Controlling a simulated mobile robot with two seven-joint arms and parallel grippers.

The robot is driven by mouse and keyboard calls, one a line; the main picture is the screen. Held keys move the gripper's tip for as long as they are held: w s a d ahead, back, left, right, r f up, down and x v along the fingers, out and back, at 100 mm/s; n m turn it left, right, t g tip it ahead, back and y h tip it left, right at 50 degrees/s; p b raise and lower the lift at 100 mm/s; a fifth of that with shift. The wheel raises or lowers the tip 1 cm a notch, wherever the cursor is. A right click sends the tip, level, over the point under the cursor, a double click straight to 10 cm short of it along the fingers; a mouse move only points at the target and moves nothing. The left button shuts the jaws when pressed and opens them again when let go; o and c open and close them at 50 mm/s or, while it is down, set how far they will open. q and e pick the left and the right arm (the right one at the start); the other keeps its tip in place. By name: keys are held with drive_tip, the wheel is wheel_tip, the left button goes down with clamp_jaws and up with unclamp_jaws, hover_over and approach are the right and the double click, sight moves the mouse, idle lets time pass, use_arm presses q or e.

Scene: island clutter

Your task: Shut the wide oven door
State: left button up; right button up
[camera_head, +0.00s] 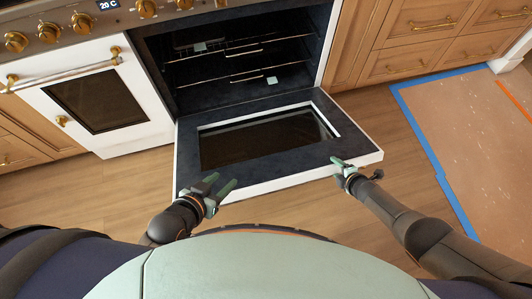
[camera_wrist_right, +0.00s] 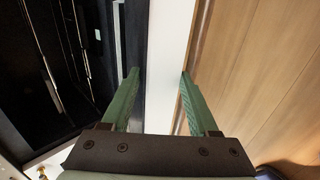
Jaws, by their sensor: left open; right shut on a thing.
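The wide oven door (camera_head: 270,170) hangs open, folded down in front of the dark oven cavity (camera_head: 235,60). Its dark inner face and glass window face up, with a white rim around it. My right gripper (camera_head: 341,165) is at the door's front edge, near its right corner. In the right wrist view my right gripper (camera_wrist_right: 158,76) has its fingers on either side of the white door edge (camera_wrist_right: 165,35) and is shut on it. My left gripper (camera_head: 215,190) is open and empty, close to the door's front left corner; whether it touches the door is unclear.
Wire racks (camera_head: 215,75) sit inside the cavity. A smaller shut white oven door (camera_head: 100,92) with a brass handle is at left. Wooden drawers (camera_head: 425,35) stand at right. Brown floor paper edged with blue tape (camera_head: 425,135) lies at right. Bare wood floor surrounds the door.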

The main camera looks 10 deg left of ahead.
drive_tip(key=shift+w+a+r, duration=0.15)
drive_tip(key=shift+w+a, duration=0.05)
drive_tip(key=shift+r, duration=0.1)
drive_tip(key=shift+w+a+r+p, duration=0.25)
drive_tip(key=shift+r+p, duration=0.3)
drive_tip(key=shift+p, duration=0.1)
drive_tip(key=shift+w+a+r+g+p, duration=0.1)
drive_tip(key=shift+w+r+g+p, duration=0.3)
drive_tip(key=shift+r+p, duration=0.4)
drive_tip(key=shift+w+a+r+p, duration=0.2)
drive_tip(key=shift+a+r+p, duration=0.1)
drive_tip(key=shift+r, duration=0.15)
drive_tip(key=shift+w+r+p, duration=0.45)
drive_tip(key=shift+r, duration=0.25)
